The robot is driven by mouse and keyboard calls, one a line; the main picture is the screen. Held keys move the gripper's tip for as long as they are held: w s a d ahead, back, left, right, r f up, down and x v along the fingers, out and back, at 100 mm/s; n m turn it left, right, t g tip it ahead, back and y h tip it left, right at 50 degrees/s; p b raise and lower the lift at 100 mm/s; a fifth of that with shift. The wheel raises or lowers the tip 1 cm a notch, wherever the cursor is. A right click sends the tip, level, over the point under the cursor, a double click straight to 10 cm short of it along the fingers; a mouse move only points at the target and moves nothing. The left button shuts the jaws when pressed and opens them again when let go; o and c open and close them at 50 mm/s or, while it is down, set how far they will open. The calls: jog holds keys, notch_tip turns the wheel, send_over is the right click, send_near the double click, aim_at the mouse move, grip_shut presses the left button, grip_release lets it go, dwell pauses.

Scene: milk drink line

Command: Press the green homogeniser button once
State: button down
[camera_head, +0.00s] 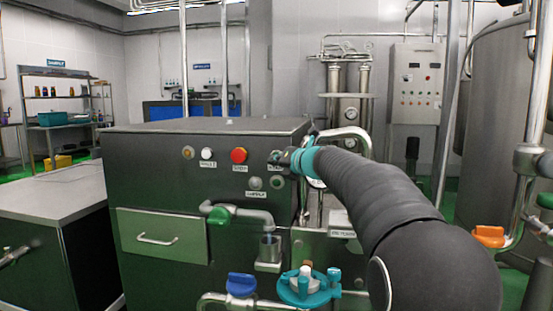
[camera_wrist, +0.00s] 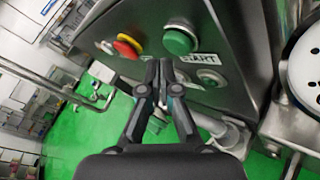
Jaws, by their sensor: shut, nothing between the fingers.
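The green button (camera_wrist: 179,41) stands out from the dark panel in the wrist view, with a START label (camera_wrist: 208,58) beside it. My gripper (camera_wrist: 161,65) is shut and empty, its fingertips beside the button in the picture. I cannot tell whether they touch the panel. In the head view my gripper (camera_head: 279,158) is at the upper right of the machine front (camera_head: 150,185), and it covers the spot where the green button sits.
A red button (camera_head: 238,155) and a white button (camera_head: 207,154) sit left of my gripper. A smaller dark green round part (camera_wrist: 207,77) is below the START label. A green-handled tap (camera_head: 220,214) and pipework project lower on the machine. A steel tank (camera_head: 497,110) stands at right.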

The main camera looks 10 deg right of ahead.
dwell(0.4)
jog(key=shift+w+d+p, duration=0.15)
jog(key=shift+w+p, duration=0.3)
jog(key=shift+w+d, duration=0.15)
jog(key=shift+w, duration=0.25)
dwell(0.8)
jog(key=shift+s, duration=0.1)
jog(key=shift+s+a, duration=0.3)
jog(key=shift+s, duration=0.4)
jog(key=s, duration=0.1)
jog(key=s+a, duration=0.1)
jog(key=s, duration=0.1)
jog(key=s+b, duration=0.1)
jog(key=shift+s+a, duration=0.35)
jog(key=shift+s, duration=0.05)
dwell(0.7)
